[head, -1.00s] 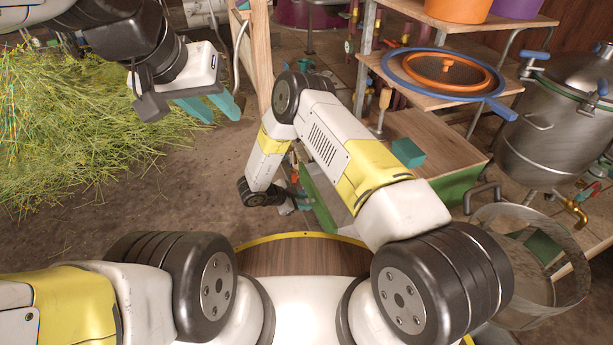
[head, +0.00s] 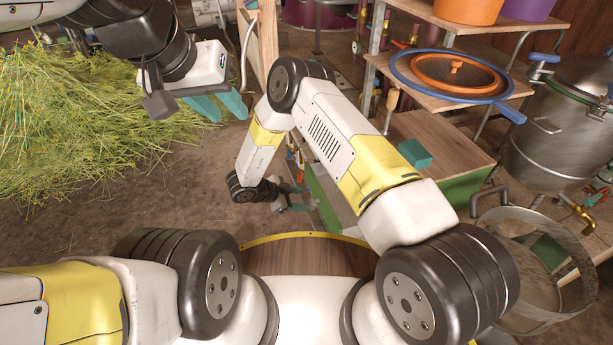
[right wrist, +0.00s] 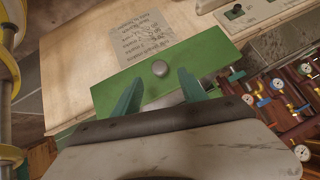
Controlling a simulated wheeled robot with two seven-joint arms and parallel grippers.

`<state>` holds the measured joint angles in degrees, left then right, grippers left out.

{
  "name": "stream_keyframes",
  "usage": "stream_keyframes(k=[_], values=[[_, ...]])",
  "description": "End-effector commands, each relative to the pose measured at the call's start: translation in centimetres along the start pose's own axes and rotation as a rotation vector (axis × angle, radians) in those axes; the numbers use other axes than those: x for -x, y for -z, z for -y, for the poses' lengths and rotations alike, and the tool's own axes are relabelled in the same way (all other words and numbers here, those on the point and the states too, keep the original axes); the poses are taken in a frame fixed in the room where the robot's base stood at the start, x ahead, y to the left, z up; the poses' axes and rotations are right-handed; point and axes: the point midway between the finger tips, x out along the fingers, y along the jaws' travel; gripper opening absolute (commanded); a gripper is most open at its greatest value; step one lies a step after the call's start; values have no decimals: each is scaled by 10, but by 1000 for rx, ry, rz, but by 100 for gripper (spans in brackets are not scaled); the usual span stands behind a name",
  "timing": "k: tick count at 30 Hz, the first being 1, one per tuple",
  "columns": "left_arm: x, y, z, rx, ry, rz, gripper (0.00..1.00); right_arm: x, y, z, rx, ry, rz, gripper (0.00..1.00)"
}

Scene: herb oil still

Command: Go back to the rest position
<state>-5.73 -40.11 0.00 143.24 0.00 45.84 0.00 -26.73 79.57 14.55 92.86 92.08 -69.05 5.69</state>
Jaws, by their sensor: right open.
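My left gripper (head: 223,108) is at the upper left in the head view, teal fingers apart with nothing between them. My right gripper (head: 296,198) is low in the middle, left of a green-sided drawer (head: 322,196) and apart from it. In the right wrist view its teal fingers (right wrist: 160,88) are spread and empty. A green panel (right wrist: 205,62) with a round grey knob (right wrist: 160,68) lies beyond the fingertips, the knob lining up between them. My right arm hides part of the drawer in the head view.
A wooden cabinet (head: 440,143) with a teal block (head: 414,154) stands right of my right arm. A steel pot (head: 560,130) and a metal basket (head: 540,270) are at the right. Cut herbs (head: 80,130) heap at left; brown floor (head: 200,200) is clear.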

Motion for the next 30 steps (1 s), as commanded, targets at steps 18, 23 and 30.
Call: stream_keyframes(k=[18, 23, 30], values=[[0, 0, 0, 0, 0, 0, 34, 21, 0, 0, 0, -1, 0, 50], [0, 0, 0, 0, 0, 0, 34, 23, 4, 9, -6, 16, 16, 50], [0, 0, 0, 0, 0, 0, 34, 68, 58, 115, -35, 243, 209, 50]])
